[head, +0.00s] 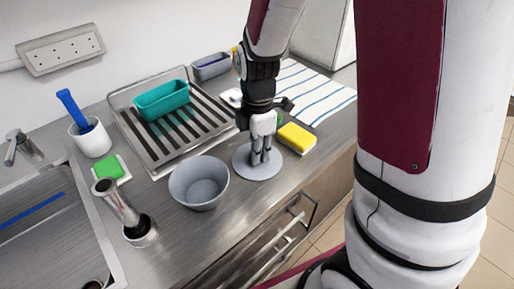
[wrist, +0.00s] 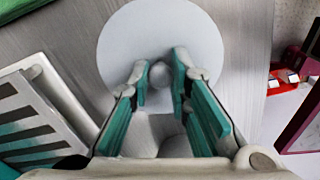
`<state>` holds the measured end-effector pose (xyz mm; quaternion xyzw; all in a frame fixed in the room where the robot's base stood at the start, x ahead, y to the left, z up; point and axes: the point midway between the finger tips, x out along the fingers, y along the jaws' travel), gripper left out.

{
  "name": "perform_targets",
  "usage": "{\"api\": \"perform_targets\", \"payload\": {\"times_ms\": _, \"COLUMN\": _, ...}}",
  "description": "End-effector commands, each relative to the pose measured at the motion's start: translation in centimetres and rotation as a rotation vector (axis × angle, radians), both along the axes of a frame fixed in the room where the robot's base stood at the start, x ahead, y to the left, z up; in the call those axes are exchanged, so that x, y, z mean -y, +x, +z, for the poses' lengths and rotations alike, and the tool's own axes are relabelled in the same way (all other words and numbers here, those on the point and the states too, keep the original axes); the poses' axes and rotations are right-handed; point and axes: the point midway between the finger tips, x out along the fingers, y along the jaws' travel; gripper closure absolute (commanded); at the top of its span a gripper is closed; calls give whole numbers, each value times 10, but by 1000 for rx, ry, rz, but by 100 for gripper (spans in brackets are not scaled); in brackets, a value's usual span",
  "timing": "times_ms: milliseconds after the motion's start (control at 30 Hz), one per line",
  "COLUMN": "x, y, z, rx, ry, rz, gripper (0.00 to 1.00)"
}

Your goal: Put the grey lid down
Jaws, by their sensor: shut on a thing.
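The grey lid (head: 242,166) is a flat round disc at the counter's front, right of a grey bowl (head: 199,184). In the wrist view the lid (wrist: 160,28) fills the upper middle, with a round knob (wrist: 160,72) at its centre. My gripper (head: 261,160) points down over the lid, and its teal-padded fingers (wrist: 161,78) are on both sides of the knob, shut on it. The lid looks level and at or very near the counter top; I cannot tell whether it touches. The fingers hide part of the lid.
A yellow sponge (head: 297,138) lies just right of the lid, near a striped cloth (head: 312,92). A draining tray (head: 150,145) with a teal container (head: 162,100) is behind. A metal-handled tool in a cup (head: 140,232) and the sink (head: 45,240) are left. The counter's front edge is close.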

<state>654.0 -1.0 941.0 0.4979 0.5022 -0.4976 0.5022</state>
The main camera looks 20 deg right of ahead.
Motion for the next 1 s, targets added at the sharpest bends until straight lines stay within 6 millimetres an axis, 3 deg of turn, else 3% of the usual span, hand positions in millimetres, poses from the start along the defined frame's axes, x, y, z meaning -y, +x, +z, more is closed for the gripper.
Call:
{"api": "perform_targets", "payload": {"times_ms": 300, "x": 0, "y": 0, "z": -4, "rx": 0, "ry": 0, "rz": -2, "gripper": 100}}
{"api": "perform_targets", "payload": {"times_ms": 333, "x": 0, "y": 0, "z": -3, "rx": 0, "ry": 0, "rz": -2, "gripper": 78}}
{"api": "perform_targets", "payload": {"times_ms": 400, "x": 0, "y": 0, "z": -3, "rx": 0, "ry": 0, "rz": -2, "gripper": 62}}
{"api": "perform_targets", "payload": {"times_ms": 767, "x": 0, "y": 0, "z": 0, "rx": 0, "ry": 0, "rz": -1, "gripper": 62}}
{"api": "perform_targets", "payload": {"times_ms": 1000, "x": 0, "y": 1, "z": 33, "rx": 6, "ry": 0, "rz": -1, "gripper": 62}}
